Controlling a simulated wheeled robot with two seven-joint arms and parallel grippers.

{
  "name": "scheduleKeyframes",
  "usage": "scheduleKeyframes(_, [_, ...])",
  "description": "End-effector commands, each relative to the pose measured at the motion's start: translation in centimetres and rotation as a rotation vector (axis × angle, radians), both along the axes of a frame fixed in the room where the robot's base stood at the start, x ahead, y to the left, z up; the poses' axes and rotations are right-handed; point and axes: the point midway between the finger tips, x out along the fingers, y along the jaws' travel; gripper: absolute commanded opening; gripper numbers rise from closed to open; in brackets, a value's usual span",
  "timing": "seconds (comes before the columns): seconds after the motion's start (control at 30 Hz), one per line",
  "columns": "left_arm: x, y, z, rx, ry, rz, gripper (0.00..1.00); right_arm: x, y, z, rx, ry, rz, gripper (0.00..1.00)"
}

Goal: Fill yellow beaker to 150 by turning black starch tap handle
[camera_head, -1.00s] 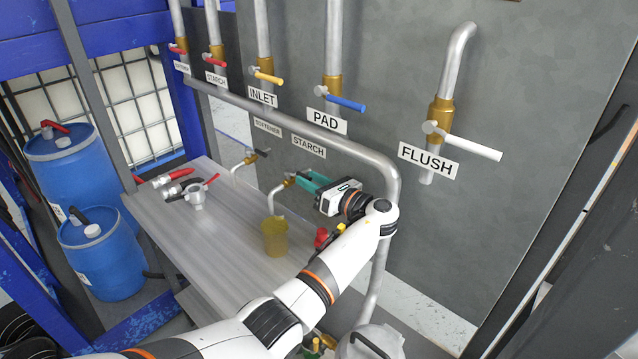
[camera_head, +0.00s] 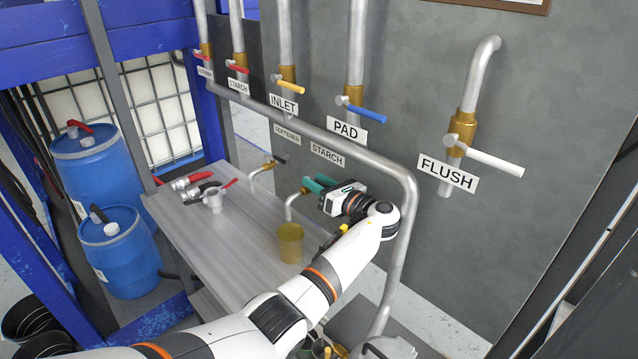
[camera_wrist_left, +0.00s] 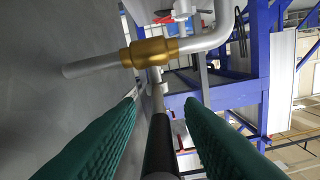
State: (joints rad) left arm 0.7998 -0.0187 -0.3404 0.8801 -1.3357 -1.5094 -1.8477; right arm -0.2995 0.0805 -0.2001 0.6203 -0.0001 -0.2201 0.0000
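The yellow beaker (camera_head: 290,243) stands upright on the metal table, below the bent spout of the lower starch tap (camera_head: 291,206). I cannot read its level, and no stream shows. My left gripper (camera_head: 318,184) is at this tap, its teal fingers beside the brass valve body. In the left wrist view the black tap handle (camera_wrist_left: 160,148) lies between the two teal fingers (camera_wrist_left: 159,130), with a gap on each side. The brass valve (camera_wrist_left: 150,52) and its pipe are ahead of the fingertips. My right gripper is not in view.
The softener tap (camera_head: 268,166) is left of the starch tap. The table (camera_head: 225,255) is mostly bare, with metal fittings (camera_head: 213,196) at its back left. A grey pipe (camera_head: 408,215) runs down right of my left wrist. Blue drums (camera_head: 120,255) stand left.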

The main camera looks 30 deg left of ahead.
Motion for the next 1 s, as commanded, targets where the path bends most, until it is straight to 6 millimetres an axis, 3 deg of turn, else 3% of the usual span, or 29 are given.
scheduleKeyframes(0.03, [0.0, -0.01, 0.0, 0.0, 0.0, 0.0, 0.28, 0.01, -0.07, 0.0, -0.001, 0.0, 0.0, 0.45])
scheduleKeyframes(0.2, [-0.01, -0.02, 0.0, 0.0, 0.0, 0.0, 0.0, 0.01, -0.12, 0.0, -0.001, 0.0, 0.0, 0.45])
scheduleKeyframes(1.0, [-0.01, -0.04, -0.01, 0.0, 0.0, 0.0, 0.0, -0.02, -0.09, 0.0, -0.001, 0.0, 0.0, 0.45])
